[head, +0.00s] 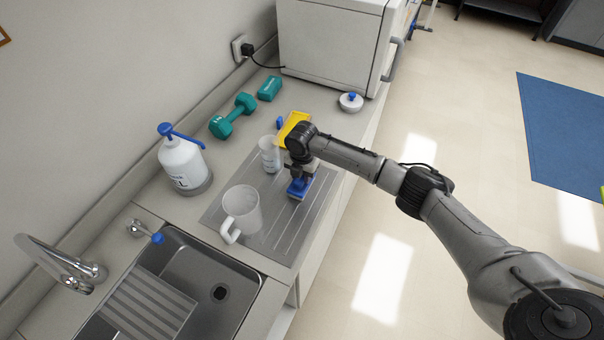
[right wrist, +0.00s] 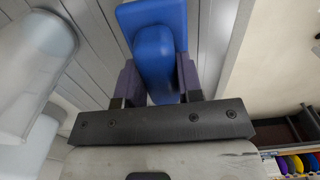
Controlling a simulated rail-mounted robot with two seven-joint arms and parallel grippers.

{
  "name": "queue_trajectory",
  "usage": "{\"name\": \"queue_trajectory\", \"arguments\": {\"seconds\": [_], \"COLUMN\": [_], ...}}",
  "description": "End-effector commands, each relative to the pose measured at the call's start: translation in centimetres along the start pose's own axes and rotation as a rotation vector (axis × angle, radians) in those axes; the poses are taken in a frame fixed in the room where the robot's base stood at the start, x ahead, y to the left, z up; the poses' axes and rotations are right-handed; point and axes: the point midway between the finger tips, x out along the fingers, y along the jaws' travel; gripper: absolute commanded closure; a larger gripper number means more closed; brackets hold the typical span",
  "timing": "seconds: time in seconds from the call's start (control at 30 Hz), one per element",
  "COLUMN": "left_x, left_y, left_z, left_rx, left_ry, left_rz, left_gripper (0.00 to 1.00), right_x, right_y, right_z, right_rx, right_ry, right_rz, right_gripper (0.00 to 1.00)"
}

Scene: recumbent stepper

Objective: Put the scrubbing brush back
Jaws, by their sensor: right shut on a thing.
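The blue scrubbing brush (head: 299,187) is at the right part of the ribbed metal drainboard (head: 262,236) beside the sink. My right gripper (head: 300,176) points down over it. In the right wrist view, the gripper (right wrist: 157,85) is shut on the brush's blue handle (right wrist: 155,58), one finger on each side. The brush's wider blue base (right wrist: 174,13) shows beyond the fingers. The bristles are hidden, and I cannot tell whether the brush touches the drainboard. My left gripper is not in view.
A white jug (head: 243,209) and a clear beaker (head: 270,154) stand left of my right gripper. A yellow object (head: 293,129) lies behind it. A pump bottle (head: 181,164), teal dumbbell (head: 232,116) and sink (head: 226,266) are further off.

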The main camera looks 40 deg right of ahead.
Motion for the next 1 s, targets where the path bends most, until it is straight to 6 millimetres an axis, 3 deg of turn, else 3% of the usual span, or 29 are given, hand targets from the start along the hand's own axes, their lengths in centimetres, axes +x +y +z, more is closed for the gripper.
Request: {"name": "queue_trajectory", "arguments": {"seconds": [0.17, 0.2, 0.47, 0.77, 1.0], "left_x": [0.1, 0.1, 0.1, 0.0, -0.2], "left_y": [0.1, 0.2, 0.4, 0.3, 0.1], "left_z": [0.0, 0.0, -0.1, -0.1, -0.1], "left_rx": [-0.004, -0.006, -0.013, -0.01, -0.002], "left_ry": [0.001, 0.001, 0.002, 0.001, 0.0], "left_rz": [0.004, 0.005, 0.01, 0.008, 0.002], "left_gripper": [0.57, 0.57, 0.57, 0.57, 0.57], "right_x": [0.3, 0.4, 0.3, -0.1, -3.5], "right_y": [0.0, 0.0, 0.0, 0.0, 0.1], "right_z": [0.0, 0.0, 0.0, 0.0, 0.1], "right_rx": [0.0, 0.0, 0.0, 0.0, -0.001], "right_ry": [0.0, 0.0, 0.0, -0.001, -0.002], "right_rz": [0.0, 0.0, 0.0, 0.001, 0.004], "right_gripper": [0.89, 0.65, 0.41, 0.41, 0.41]}}
